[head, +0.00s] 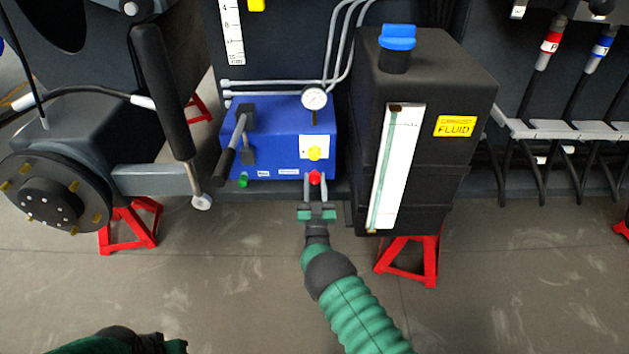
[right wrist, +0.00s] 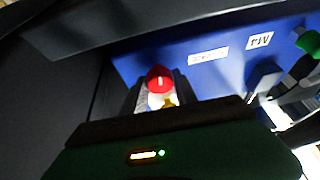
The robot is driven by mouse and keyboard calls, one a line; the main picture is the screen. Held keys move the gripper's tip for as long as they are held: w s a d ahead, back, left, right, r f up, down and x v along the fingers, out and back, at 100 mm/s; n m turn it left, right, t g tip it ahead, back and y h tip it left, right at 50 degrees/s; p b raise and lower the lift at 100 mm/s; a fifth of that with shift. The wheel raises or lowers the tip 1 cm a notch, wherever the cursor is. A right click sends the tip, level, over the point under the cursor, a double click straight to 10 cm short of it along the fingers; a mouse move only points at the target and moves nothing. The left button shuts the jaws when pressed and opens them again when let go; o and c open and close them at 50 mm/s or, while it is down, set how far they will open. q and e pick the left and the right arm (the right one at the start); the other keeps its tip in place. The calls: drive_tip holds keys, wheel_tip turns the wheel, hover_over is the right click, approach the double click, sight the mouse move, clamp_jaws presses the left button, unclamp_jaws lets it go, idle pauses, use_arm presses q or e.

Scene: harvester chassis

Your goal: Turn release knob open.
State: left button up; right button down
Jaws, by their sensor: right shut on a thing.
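The blue pump box (head: 275,130) sits at the middle of the chassis. A red knob (head: 315,178) is low on its front at the right, below a yellow knob (head: 314,153). My right gripper (head: 315,182) reaches up from below with its fingers on either side of the red knob and is shut on it. In the right wrist view the red knob (right wrist: 159,78) shows between the fingers, with a white mark on its face. My left arm (head: 120,343) shows only at the bottom left edge; its gripper fingers cannot be made out.
A green knob (head: 243,181) and a lever (head: 232,145) are on the box's left side. A gauge (head: 314,98) stands on top. A black fluid tank (head: 425,130) is close on the right. A wheel hub (head: 50,195) is at left. The floor in front is clear.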

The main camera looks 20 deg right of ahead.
drive_tip(key=shift+s+a+f+n+y, duration=0.1)
drive_tip(key=shift+f+n+y, duration=0.2)
drive_tip(key=shift+n, duration=0.3)
drive_tip(key=shift+f+n+y, duration=0.2)
drive_tip(key=shift+n+y, duration=0.1)
drive_tip(key=shift+n, duration=0.3)
drive_tip(key=c, duration=1)
unclamp_jaws()
drive_tip(key=shift+f, duration=0.1)
drive_tip(key=shift+o, duration=0.2)
drive_tip(key=shift+r, duration=0.35)
drive_tip(key=shift+s+p, duration=0.25)
drive_tip(key=shift+p, duration=0.25)
drive_tip(key=p+v, duration=0.6)
drive_tip(key=v, duration=1)
drive_tip(key=shift+f, duration=0.3)
